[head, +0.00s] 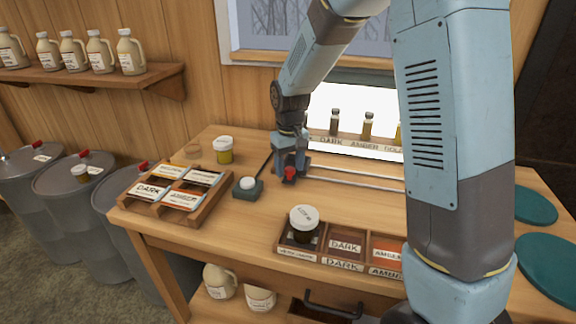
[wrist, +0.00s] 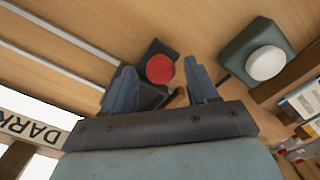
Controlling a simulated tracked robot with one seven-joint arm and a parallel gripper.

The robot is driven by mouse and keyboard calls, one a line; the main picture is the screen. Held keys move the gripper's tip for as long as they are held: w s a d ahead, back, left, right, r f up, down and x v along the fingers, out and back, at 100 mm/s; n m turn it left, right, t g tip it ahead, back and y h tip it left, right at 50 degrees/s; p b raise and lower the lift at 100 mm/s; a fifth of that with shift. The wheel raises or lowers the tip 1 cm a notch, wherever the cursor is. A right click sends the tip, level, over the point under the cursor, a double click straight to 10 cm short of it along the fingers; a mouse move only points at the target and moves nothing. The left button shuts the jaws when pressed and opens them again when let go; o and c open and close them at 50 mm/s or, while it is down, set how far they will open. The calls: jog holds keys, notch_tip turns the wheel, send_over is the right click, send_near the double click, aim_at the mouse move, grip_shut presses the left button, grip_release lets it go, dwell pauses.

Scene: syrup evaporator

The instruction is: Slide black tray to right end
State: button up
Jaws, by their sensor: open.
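The black tray (wrist: 152,94) is a small dark carriage with a red knob (wrist: 160,69) on top, at the left end of two pale rails (head: 355,183). In the head view the red knob (head: 290,174) shows just below my gripper (head: 291,168). In the wrist view my gripper (wrist: 161,70) is open, its two blue-grey fingers on either side of the knob with gaps. I cannot tell how deep the knob sits between them. My gripper hides most of the tray in the head view.
A teal block with a white button (head: 248,184) stands left of the tray. A label rack (head: 206,208) is at far left, a yellow jar (head: 224,156) behind it. A compartment box (head: 345,262) is at the front. Sample bottles (head: 367,125) stand behind the rails, which look clear rightward.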

grip_shut()
dwell(0.6)
jog(key=shift+a, duration=0.1)
